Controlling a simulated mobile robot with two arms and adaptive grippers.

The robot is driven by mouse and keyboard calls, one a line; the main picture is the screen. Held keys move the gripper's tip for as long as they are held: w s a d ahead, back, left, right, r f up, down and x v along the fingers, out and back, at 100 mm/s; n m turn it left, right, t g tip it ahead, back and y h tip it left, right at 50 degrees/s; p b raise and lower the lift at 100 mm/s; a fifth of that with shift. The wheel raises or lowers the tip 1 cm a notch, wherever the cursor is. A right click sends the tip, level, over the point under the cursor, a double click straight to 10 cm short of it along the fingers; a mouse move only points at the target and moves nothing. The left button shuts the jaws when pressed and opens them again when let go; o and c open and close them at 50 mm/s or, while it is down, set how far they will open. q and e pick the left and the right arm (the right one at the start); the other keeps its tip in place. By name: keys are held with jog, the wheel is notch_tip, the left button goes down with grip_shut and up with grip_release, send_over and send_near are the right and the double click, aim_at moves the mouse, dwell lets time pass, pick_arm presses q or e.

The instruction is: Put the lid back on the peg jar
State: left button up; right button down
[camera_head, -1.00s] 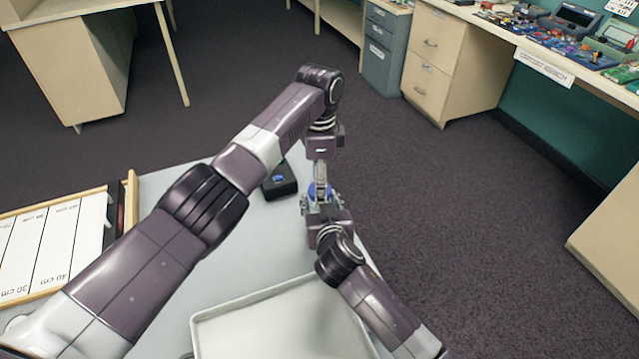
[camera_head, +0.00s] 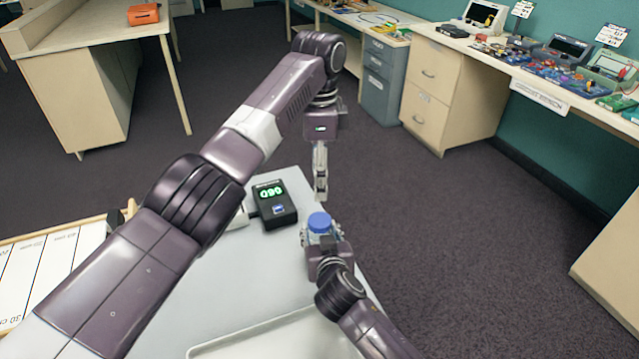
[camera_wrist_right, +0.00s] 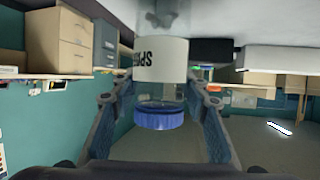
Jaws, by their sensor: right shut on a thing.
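The peg jar (camera_wrist_right: 162,60) is a clear jar with a white lettered label. It appears upside down in the right wrist view, between the two fingers of my right gripper (camera_wrist_right: 160,110), which is shut on it. The blue lid (camera_head: 319,222) sits at the jar's mouth; it also shows in the right wrist view (camera_wrist_right: 160,118). I cannot tell if it is fully seated. In the head view my right gripper (camera_head: 322,240) holds the jar near the table's right edge. My left gripper (camera_head: 320,188) points down just above the lid, apart from it; its fingers are seen edge-on.
A black device with a green display (camera_head: 273,204) stands on the grey table (camera_head: 215,285), left of the jar. A pale tray (camera_head: 290,338) lies at the front. A wood-framed measuring board (camera_head: 50,265) is at the left. Open floor lies right of the table.

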jog(key=c, duration=1)
grip_release()
jog(key=shift+c, duration=0.2)
jog(key=v, duration=1.2)
jog(key=shift+s+f, duration=0.1)
jog(key=shift+f, duration=0.1)
